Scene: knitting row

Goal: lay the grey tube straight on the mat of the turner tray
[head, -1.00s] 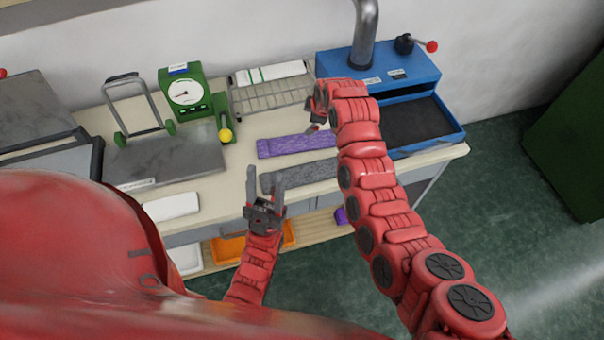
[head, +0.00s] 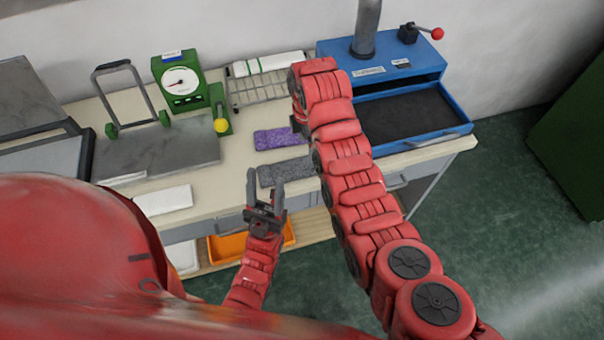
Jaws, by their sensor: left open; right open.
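The grey tube (head: 280,173) lies flat on the bench near its front edge; its right part is hidden by my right arm. The turner tray (head: 462,121) is the blue one at the right of the bench, and its dark mat (head: 405,113) is bare where it shows. My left gripper (head: 265,178) is open, its fingers pointing up the picture in front of the grey tube, overlapping its lower edge in view; I cannot tell whether they touch. My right gripper (head: 298,124) is open, mostly hidden by its own wrist, by the purple tube's right end.
A purple tube (head: 274,139) lies behind the grey one. A wire rack (head: 262,92) with a white roll, a green dial device (head: 181,82) and a grey plate with a handle (head: 170,150) stand on the left. A blue machine with a red-knobbed lever (head: 437,33) stands behind the tray.

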